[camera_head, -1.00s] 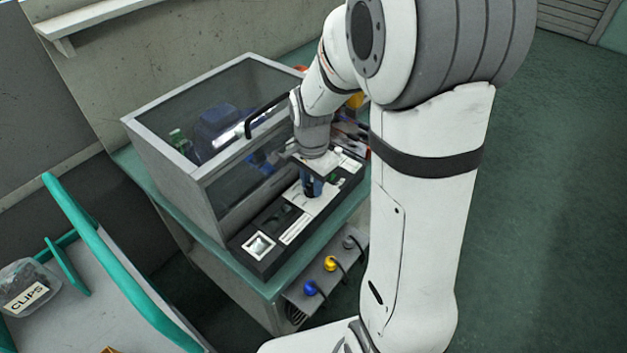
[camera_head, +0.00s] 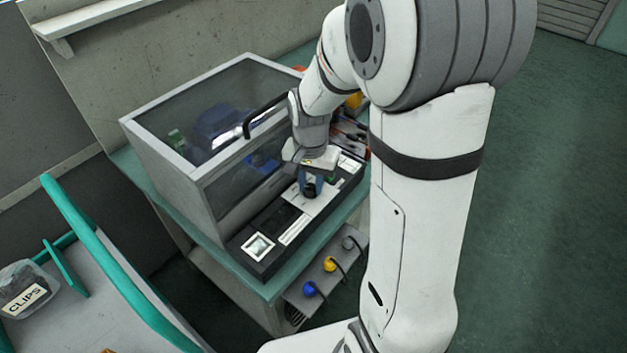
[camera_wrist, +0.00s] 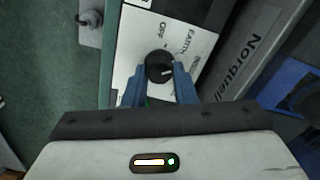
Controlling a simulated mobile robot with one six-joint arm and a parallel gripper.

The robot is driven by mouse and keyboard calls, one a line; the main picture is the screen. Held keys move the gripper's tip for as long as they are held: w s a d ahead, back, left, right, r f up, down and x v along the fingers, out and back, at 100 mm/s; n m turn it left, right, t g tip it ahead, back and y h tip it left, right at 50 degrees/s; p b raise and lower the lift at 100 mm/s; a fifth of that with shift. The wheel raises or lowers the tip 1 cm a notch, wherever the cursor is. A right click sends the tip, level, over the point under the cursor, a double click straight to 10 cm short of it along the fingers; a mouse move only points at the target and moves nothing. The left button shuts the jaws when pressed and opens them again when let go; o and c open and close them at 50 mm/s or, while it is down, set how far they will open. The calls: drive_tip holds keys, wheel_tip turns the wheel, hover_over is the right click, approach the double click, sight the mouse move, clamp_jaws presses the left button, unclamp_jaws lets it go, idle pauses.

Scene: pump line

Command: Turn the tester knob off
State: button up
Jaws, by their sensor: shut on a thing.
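The tester knob (camera_wrist: 157,64) is round and black, on a white label plate (camera_wrist: 196,20) in the wrist view. The plate reads OFF above the knob, EARTH at its upper right and a partly hidden word at its right. A white mark on the knob appears to point to the lower right, away from OFF. My gripper (camera_wrist: 160,72) has its blue fingers on both sides of the knob and is shut on it. In the head view my gripper (camera_head: 311,186) stands over the tester panel (camera_head: 270,226), and its fingers hide the knob.
A glass-sided enclosure with a black handle (camera_head: 262,113) stands close behind the panel. Blue and yellow knobs (camera_head: 330,264) sit on a lower ledge in front. A teal-edged tray with a CLIPS box (camera_head: 27,288) is at lower left. Floor at the right is clear.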

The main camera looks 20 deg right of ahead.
sight(310, 185)
drive_tip(key=n, duration=0.5)
drive_tip(key=shift+a+n, duration=0.1)
drive_tip(key=shift+n, duration=0.3)
drive_tip(key=n, duration=0.4)
drive_tip(key=shift+n, duration=0.4)
drive_tip(key=o, duration=1)
wheel_tip(310, 185, up, 8)
drive_tip(key=shift+f, duration=0.1)
